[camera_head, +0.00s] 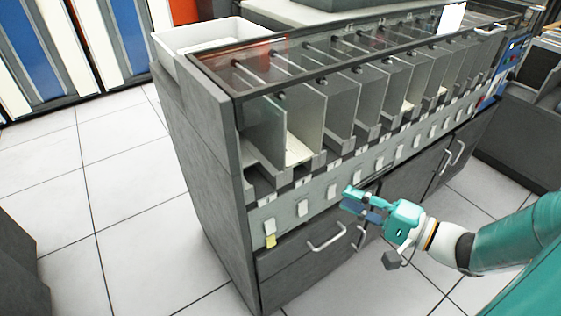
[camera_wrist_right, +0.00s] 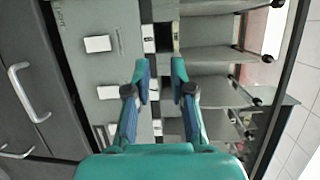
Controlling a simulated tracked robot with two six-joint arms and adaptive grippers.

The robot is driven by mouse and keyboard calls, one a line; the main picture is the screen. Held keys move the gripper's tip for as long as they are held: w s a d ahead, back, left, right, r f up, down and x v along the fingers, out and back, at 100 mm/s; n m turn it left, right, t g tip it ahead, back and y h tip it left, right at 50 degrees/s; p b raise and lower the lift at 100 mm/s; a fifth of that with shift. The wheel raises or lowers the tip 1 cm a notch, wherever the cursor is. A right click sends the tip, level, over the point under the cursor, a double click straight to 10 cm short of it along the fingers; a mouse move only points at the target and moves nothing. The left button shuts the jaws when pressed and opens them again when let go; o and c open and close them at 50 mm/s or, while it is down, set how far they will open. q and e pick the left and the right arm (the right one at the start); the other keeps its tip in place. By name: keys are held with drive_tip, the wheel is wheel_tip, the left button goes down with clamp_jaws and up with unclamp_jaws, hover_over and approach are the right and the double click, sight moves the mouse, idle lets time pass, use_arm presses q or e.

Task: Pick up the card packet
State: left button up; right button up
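Pale cards lie in the bottom of the nearest pocket (camera_head: 298,150) of the grey card sorter in the head view. I cannot tell whether they are the card packet. Small pale pieces also show in pockets farther along. My right gripper (camera_head: 352,198) is in front of the sorter's label strip, below the pockets and to the right of the nearest one. In the right wrist view, my right gripper (camera_wrist_right: 159,75) has its two fingers apart with nothing held between them, facing the panel and pockets. My left gripper is not in view.
The sorter (camera_head: 205,140) has several pockets with grey dividers under a glass top edge. Drawer handles (camera_head: 326,237) stick out below. A white bin (camera_head: 205,35) sits at its left end. A white card (camera_head: 451,18) stands on top. The tiled floor at left is clear.

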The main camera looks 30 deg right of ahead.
sight(303, 161)
drive_tip(key=shift+t+h, duration=0.5)
drive_tip(key=shift+t, duration=0.1)
drive_tip(key=x, duration=0.5)
drive_tip(key=r+x, duration=0.1)
drive_tip(key=x, duration=0.4)
drive_tip(key=d+x, duration=0.1)
drive_tip(key=x, duration=0.5)
drive_tip(key=shift+w+r, duration=0.25)
drive_tip(key=shift+r, duration=0.1)
clamp_jaws()
